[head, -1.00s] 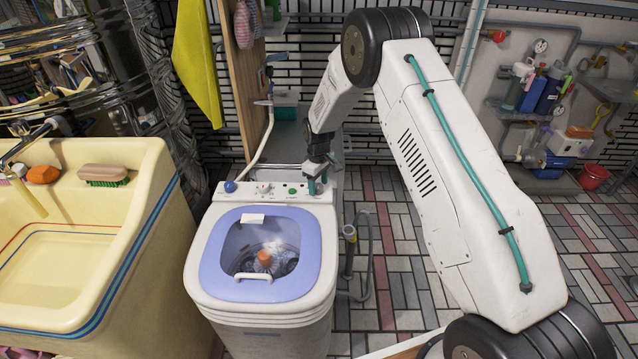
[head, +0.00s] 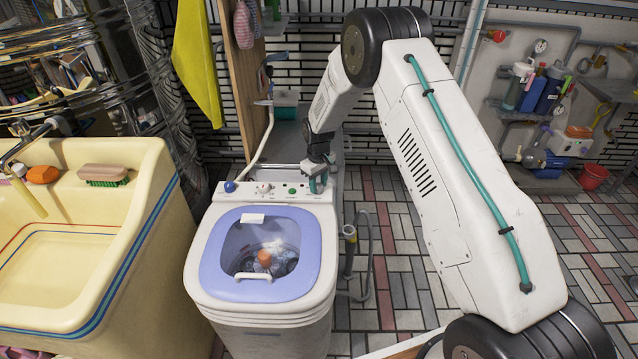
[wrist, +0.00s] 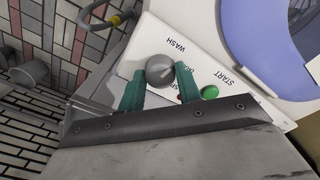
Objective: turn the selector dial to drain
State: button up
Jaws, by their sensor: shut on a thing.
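The selector dial (wrist: 160,70) is a round grey knob on the white control panel of the washing machine. In the wrist view my gripper (wrist: 160,84) has one green finger on each side of it and is shut on it. A pale mark shows on the dial's cap; I cannot tell exactly which label it points to. The WASH label is clear beside the dial; other labels next to it are partly hidden by a finger. In the head view my gripper (head: 316,186) is at the panel's right end and hides the dial.
A green START button (wrist: 209,92) sits close to one finger. A blue knob (head: 230,187) and a white knob (head: 263,188) are further left on the panel. The washer's tub (head: 265,262) is open in front. A yellow sink (head: 140,215) stands to the left.

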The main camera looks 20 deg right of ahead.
aim_at(318, 185)
jog(key=m, duration=0.4)
jog(key=shift+m, duration=0.3)
jog(key=m, duration=0.4)
jog(key=shift+m, duration=0.4)
jog(key=o, duration=1)
jog(key=shift+r, duration=0.1)
notch_tip(318, 185, up, 8)
jog(key=shift+f, duration=0.2)
